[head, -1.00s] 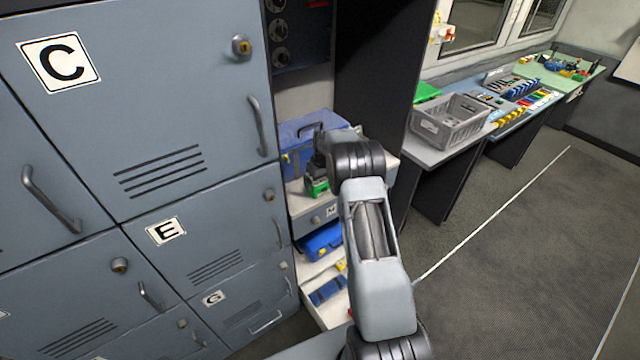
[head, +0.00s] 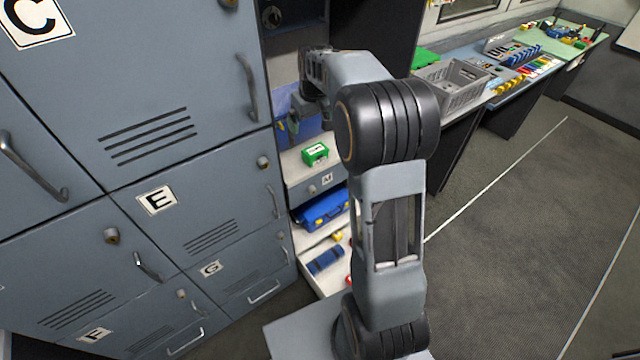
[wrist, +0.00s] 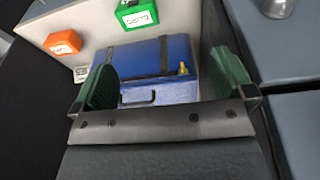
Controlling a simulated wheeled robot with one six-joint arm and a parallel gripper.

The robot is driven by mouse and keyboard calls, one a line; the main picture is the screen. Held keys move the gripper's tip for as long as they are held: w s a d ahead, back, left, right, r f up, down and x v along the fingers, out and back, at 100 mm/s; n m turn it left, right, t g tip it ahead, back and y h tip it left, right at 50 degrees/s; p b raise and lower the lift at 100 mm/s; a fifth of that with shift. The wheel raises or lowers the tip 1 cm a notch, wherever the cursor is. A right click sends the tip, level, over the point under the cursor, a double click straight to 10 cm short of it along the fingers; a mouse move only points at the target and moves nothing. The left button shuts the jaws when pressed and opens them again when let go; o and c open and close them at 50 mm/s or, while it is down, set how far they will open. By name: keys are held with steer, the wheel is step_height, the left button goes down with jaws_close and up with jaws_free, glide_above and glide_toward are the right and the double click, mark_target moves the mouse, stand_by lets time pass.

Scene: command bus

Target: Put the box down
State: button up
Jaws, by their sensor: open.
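A small green box (head: 315,153) with a white label rests on the pale shelf top, near its front. It also shows at the top of the wrist view (wrist: 136,14), beyond my fingers. My gripper (head: 293,128) is open and empty, above and behind the box, apart from it. In the wrist view its two green-padded fingers stand wide apart, with a blue case (wrist: 160,62) below and between them.
An orange box (wrist: 62,42) sits beside the green one. Grey lockers (head: 190,200) stand close on the left. Lower shelves hold a blue toolbox (head: 322,210) and a blue roll (head: 325,261). A grey crate (head: 452,85) stands on the right counter. Floor at right is clear.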

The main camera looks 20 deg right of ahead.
steer(key=s+a+r+t, duration=0.1)
steer(key=s+a+r, duration=0.2)
steer(key=s, duration=0.4)
steer(key=s+a+r, duration=0.2)
steer(key=s+a, duration=0.1)
steer(key=s, duration=0.4)
steer(key=s+a+f+m+t, duration=0.1)
steer(key=s+a+f, duration=0.1)
steer(key=s, duration=1)
steer(key=shift+a+f+m, duration=0.4)
steer(key=shift+a, duration=0.1)
